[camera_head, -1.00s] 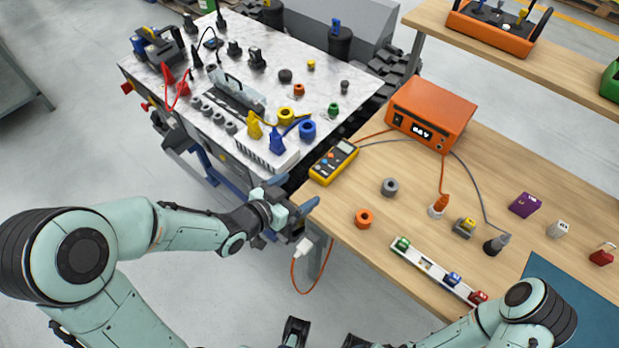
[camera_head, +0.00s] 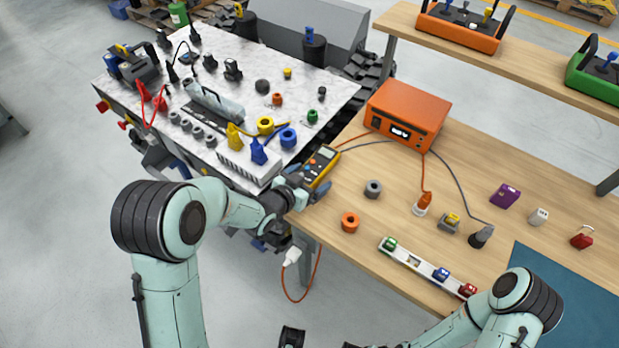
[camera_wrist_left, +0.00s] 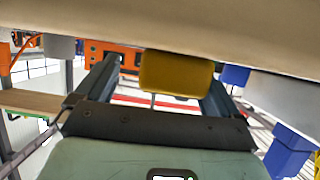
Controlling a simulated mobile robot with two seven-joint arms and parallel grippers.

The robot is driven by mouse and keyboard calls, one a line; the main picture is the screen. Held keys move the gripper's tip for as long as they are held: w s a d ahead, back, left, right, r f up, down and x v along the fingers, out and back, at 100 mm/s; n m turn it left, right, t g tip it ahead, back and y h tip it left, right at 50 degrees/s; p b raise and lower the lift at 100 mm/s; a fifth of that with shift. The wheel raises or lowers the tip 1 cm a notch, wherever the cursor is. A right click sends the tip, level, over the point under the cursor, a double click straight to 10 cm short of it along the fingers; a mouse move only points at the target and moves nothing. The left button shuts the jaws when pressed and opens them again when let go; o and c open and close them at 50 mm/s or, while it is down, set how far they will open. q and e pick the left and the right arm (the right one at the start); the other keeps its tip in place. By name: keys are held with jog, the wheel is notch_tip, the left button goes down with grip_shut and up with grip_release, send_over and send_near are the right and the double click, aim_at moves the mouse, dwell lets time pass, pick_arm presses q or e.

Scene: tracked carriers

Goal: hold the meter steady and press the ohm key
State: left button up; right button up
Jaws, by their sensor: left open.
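The meter (camera_head: 319,168) is yellow and dark with a small screen and an orange dial. It lies on the left edge of the wooden bench. The small keys are too small to read, so I cannot pick out the ohm key. My left gripper (camera_head: 310,189) is open at the meter's near end.
Leads run from the meter to an orange power supply (camera_head: 408,113). A marble-topped carrier (camera_head: 225,110) with plugs stands close on the left.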

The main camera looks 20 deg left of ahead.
pick_arm(q)
jog(key=c, duration=1.3)
pick_arm(e)
grip_shut()
pick_arm(q)
jog(key=shift+d, duration=0.1)
dwell(0.7)
